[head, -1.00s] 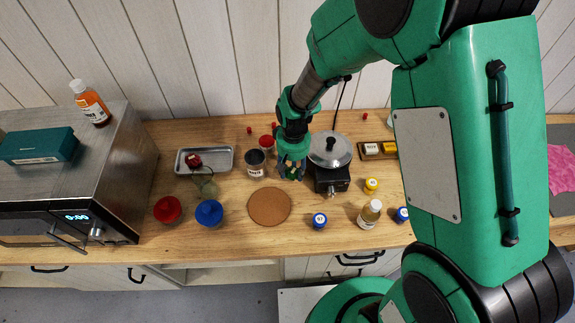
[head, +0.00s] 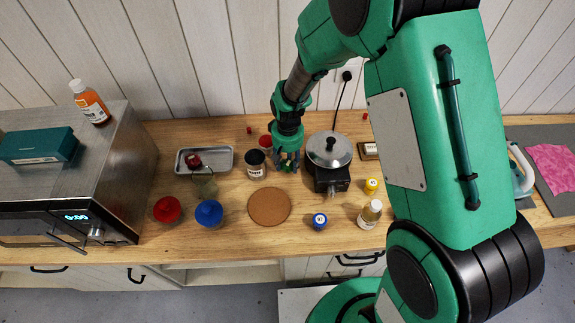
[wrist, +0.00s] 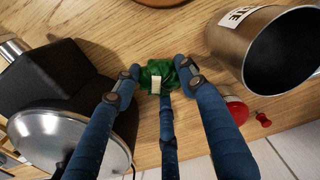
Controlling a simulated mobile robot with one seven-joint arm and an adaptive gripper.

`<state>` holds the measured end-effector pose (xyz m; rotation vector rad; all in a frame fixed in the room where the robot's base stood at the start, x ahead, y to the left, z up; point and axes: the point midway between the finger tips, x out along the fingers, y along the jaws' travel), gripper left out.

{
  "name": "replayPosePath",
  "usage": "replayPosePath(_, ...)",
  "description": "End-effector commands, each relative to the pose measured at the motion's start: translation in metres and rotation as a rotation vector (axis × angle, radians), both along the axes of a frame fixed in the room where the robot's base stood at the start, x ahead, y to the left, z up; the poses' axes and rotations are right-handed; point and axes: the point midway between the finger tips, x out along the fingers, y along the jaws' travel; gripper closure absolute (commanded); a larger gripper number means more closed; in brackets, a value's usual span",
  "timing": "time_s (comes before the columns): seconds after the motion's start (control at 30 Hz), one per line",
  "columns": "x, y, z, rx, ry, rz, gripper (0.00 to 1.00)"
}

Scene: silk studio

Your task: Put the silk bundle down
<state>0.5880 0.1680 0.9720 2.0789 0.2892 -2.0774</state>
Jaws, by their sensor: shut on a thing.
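The silk bundle (wrist: 154,69) is a small dark green wad with a pale tag, seen in the wrist view between my fingertips. My gripper (wrist: 156,76) has its blue fingers shut on it. In the head view my gripper (head: 287,160) points down between the metal can and the hot plate, behind the cork mat. The bundle is mostly hidden there by the fingers. Whether it touches the wooden worktop (head: 235,225) cannot be told.
A metal can (head: 255,165) stands close left of my gripper, a hot plate with a lidded pot (head: 329,150) close right. A red-lidded jar (head: 266,142) is behind. The cork mat (head: 269,207) in front is bare. A metal tray (head: 221,156) lies further left.

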Motion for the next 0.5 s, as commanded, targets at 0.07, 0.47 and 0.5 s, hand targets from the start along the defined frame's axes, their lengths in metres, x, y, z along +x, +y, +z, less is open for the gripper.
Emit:
replayPosePath(0.07,-0.001,0.000,-0.010,-0.001,0.003,0.000,0.83)
replayPosePath(0.47,0.000,0.000,-0.018,0.000,0.000,0.000,0.83)
replayPosePath(0.5,0.000,0.000,-0.018,0.000,0.000,0.000,0.83)
